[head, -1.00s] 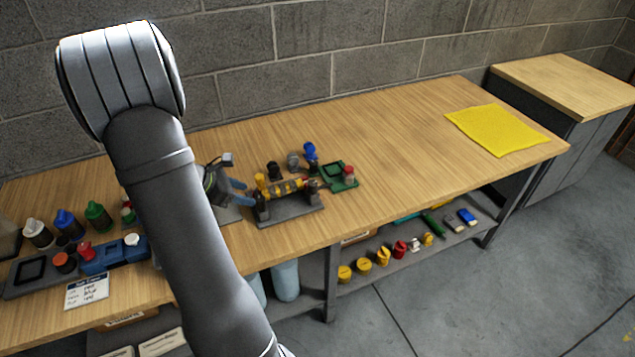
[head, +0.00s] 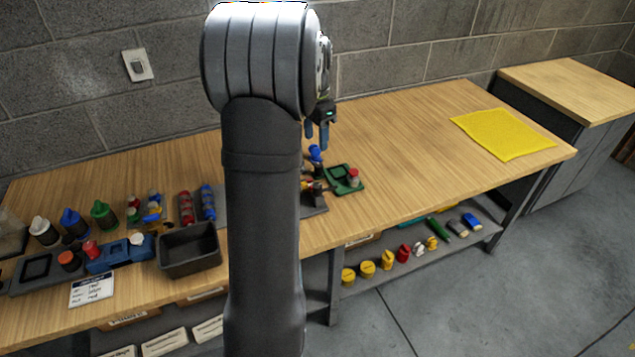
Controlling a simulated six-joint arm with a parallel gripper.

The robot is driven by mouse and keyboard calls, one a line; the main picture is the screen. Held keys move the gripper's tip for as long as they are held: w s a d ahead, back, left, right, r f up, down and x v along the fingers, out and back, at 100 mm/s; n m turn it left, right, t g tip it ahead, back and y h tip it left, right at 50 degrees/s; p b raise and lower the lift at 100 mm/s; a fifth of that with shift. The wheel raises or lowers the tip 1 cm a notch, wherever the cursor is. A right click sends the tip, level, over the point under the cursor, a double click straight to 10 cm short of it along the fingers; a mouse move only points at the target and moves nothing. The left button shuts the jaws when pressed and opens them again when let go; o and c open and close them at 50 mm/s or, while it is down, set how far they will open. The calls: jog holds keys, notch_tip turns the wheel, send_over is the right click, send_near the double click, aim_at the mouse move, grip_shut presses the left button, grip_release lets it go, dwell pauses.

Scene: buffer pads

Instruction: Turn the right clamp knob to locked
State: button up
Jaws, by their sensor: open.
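My gripper (head: 316,138) hangs fingers-down, right of my arm, with its two blue fingers apart and nothing seen between them. A blue-topped piece (head: 315,153) stands just below the fingertips in the picture; I cannot tell whether they touch it. The dark clamp fixture (head: 315,208) shows only its right end; my arm hides the rest. A dark upright part (head: 317,187) shows at that end. I cannot make out which piece is the right clamp knob, or its setting.
A green tray with a red-capped piece (head: 353,175) sits just right of the fixture. A black bin (head: 189,250) and several coloured bottles stand left of my arm. A yellow cloth (head: 503,133) lies at the far right; the bench between is clear.

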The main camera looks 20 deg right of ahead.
send_near(318, 185)
jog(key=shift+m, duration=0.4)
notch_tip(318, 185, down, 9)
jog(key=shift+s+r, duration=0.1)
jog(key=c, duration=1)
